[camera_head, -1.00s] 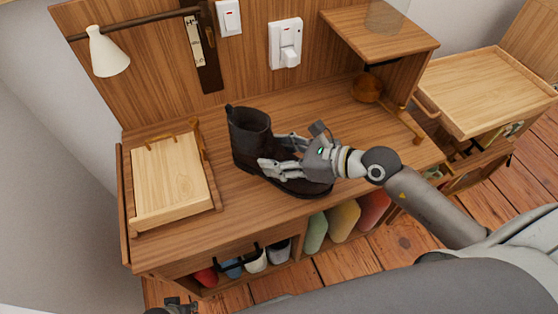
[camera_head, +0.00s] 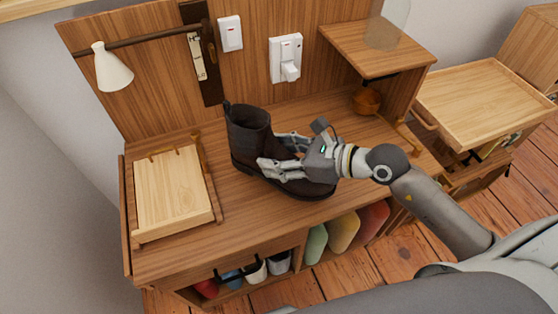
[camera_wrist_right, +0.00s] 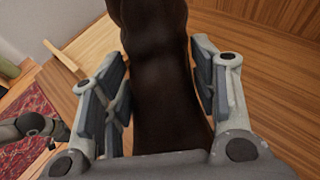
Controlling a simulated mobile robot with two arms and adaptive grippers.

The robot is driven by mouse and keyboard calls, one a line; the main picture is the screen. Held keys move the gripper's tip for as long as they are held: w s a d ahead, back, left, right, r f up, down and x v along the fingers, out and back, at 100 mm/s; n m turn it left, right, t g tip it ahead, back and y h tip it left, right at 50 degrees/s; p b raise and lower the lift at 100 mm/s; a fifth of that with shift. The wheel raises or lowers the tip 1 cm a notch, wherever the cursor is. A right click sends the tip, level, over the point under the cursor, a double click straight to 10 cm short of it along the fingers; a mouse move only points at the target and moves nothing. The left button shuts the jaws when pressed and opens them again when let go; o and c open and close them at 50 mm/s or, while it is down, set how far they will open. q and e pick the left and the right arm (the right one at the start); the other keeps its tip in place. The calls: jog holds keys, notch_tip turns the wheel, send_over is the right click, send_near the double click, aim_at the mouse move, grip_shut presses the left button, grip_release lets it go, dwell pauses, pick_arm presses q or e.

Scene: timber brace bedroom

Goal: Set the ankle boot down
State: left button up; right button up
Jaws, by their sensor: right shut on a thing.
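The dark brown ankle boot (camera_head: 249,135) stands upright at the middle of the wooden desk top (camera_head: 185,240), toe pointing right and toward me. Its sole is at or very close to the desk surface; I cannot tell whether it touches. My right gripper (camera_head: 276,156) is shut on the boot, with fingers on both sides of its front part. In the right wrist view, the boot (camera_wrist_right: 160,70) runs between the two fingers. A grey arm part with a dark end, probably my left gripper (camera_wrist_right: 48,127), shows at the left edge there; its jaws are unclear.
A pale wooden tray (camera_head: 172,190) sits at the desk's left end. A raised shelf (camera_head: 375,45) stands at the back right, with an orange-brown pot (camera_head: 367,99) beneath it. A white lamp (camera_head: 112,68) hangs at the left. Desk surface is bare around the boot.

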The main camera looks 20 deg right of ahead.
aim_at(274, 139)
notch_tip(274, 139, up, 5)
jog(key=shift+r+p, duration=0.2)
jog(key=shift+p, duration=0.2)
jog(key=shift+n+g+y, duration=0.3)
jog(key=shift+n+g, duration=0.2)
jog(key=s+d+r, duration=0.1)
jog(key=d, duration=0.1)
jog(key=s+d+r, duration=0.1)
jog(key=r, duration=0.1)
jog(key=shift+s+d+r, duration=0.15)
jog(key=shift+d+r, duration=0.1)
jog(key=shift+d, duration=0.15)
pick_arm(q)
jog(key=s+a+r+g+p, duration=0.1)
jog(key=s+a+p, duration=0.2)
jog(key=s+p, duration=1.1)
jog(key=shift+s, duration=1.05)
pick_arm(e)
notch_tip(274, 139, up, 11)
jog(key=s, duration=0.1)
jog(key=shift+s+d+n+y, duration=0.2)
jog(key=shift+d+n+y, duration=0.1)
jog(key=shift+d, duration=0.15)
jog(key=shift+g, duration=0.3)
